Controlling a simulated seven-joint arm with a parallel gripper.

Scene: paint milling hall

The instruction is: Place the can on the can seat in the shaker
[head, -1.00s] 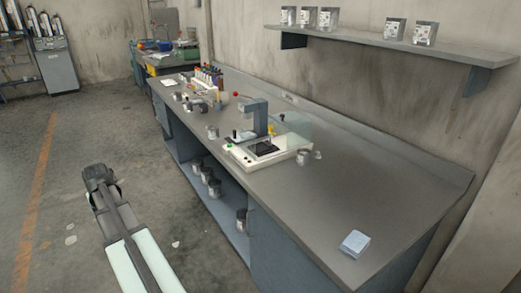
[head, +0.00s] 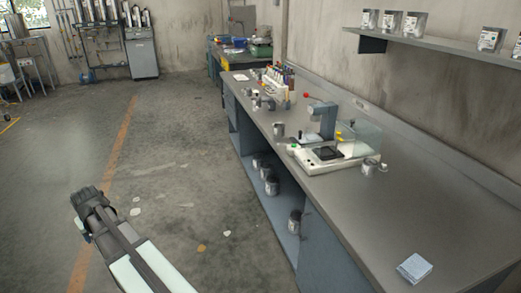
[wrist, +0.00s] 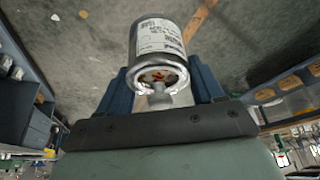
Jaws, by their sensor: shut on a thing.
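The can (wrist: 158,42) is a metal cylinder with a white printed label, seen close up in the wrist view. My gripper (wrist: 162,82) is shut on it, with a blue finger on each side. The can's near end shows a recessed face with a red and yellow mark. In the head view my gripper (head: 90,203) is over the floor, left of the bench and well away from the shaker; the can cannot be made out there. The shaker (head: 300,158) stands on the bench with a white base, grey column and clear guard. A dark square plate (head: 327,153), perhaps the can seat, looks empty.
More cans stand on the shelf below.

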